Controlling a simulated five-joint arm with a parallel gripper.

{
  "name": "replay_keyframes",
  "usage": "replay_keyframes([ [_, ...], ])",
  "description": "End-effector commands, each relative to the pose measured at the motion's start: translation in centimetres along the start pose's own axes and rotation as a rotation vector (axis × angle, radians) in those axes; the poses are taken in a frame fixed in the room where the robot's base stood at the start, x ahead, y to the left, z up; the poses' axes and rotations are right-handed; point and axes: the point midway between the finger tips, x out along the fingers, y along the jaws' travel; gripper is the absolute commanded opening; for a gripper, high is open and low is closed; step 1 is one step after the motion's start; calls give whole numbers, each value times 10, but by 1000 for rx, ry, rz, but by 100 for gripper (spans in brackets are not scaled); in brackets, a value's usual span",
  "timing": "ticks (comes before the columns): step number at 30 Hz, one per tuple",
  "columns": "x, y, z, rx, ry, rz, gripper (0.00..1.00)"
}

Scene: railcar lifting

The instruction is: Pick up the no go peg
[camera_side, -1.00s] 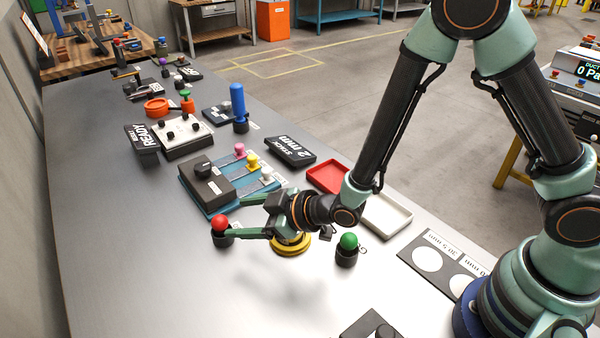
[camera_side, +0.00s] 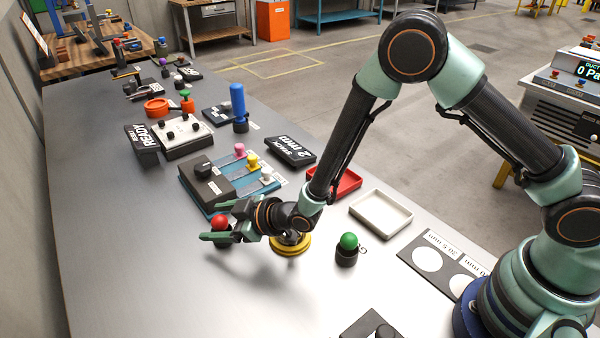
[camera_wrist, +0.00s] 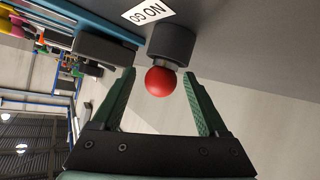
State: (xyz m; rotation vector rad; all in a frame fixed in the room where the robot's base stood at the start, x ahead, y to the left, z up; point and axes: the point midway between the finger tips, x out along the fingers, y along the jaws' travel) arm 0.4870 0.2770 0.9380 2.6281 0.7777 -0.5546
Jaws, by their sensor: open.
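The no go peg is a red ball knob (camera_side: 219,222) on a dark cylindrical holder (camera_side: 222,240) standing on the grey table. In the wrist view the red knob (camera_wrist: 160,81) lies between the open green fingers, with the dark holder (camera_wrist: 172,45) beyond it and a white "NO GO" label (camera_wrist: 148,11) beside it. My gripper (camera_side: 219,222) is open around the knob, with one finger on either side; in the wrist view its fingertips (camera_wrist: 159,72) stand clear of the knob. The peg's lower part is hidden in the holder.
A green-knobbed peg (camera_side: 348,241) in a dark holder stands to the right. A yellow round base (camera_side: 291,246) sits beneath my wrist. The blue fixture (camera_side: 217,206) with coloured knobs is close behind. A red tray (camera_side: 347,181) and a white tray (camera_side: 381,215) lie right. The front-left table is clear.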

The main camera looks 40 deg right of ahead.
Motion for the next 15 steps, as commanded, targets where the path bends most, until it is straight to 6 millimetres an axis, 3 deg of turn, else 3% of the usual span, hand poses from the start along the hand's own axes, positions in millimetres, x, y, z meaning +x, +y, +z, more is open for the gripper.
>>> replay_keyframes([
  [2,0,0,0,0,0,0,76],
  [3,0,0,0,0,0,0,69],
  [6,0,0,0,0,0,0,31],
  [9,0,0,0,0,0,0,0],
  [15,0,0,-1,0,2,1,0],
])
